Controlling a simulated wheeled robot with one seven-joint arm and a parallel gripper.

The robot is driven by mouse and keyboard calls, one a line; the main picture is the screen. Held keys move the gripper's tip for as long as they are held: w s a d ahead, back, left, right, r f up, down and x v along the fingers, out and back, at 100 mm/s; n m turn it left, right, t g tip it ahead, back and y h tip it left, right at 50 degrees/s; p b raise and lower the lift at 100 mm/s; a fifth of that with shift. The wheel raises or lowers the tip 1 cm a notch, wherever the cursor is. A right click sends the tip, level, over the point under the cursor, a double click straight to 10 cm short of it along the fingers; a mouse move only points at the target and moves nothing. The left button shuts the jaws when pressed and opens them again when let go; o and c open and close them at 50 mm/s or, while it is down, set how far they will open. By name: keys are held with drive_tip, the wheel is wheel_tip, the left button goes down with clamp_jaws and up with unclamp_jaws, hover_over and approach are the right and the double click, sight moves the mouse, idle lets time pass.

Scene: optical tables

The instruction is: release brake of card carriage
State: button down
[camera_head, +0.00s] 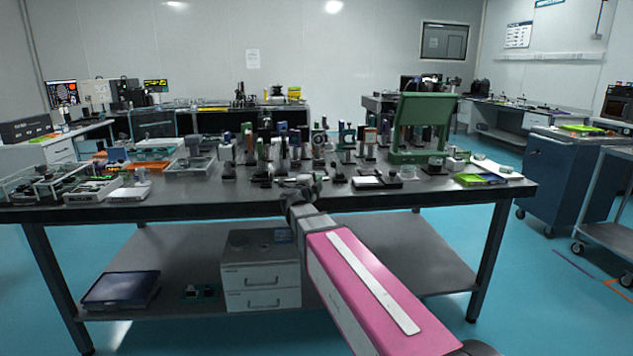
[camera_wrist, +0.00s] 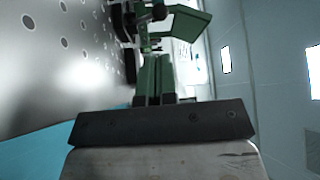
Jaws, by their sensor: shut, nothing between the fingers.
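My gripper (camera_wrist: 157,62) shows in the wrist view as two green fingers close together, shut and empty. Just past its fingertips are small dark fittings (camera_wrist: 150,18) with a knob or post, close to the holed table top. I cannot tell whether these are the card carriage or its brake. In the head view my arm reaches over the table's front edge, and its end is hard to make out among small dark parts. A pale flat piece (camera_head: 368,182) lies on the table right of my arm's end. No brake lever can be made out.
The table (camera_head: 225,197) carries a dense row of posts and mounts behind my arm's end. A green upright panel (camera_head: 425,117) stands at the right; a green panel also shows in the wrist view (camera_wrist: 186,22). Trays (camera_head: 190,166) crowd the left. A drawer unit (camera_head: 260,270) stands below.

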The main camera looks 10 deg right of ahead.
sight(332, 166)
drive_tip(key=x, duration=1)
drive_tip(key=shift+w+d, duration=0.15)
drive_tip(key=shift+w, duration=0.1)
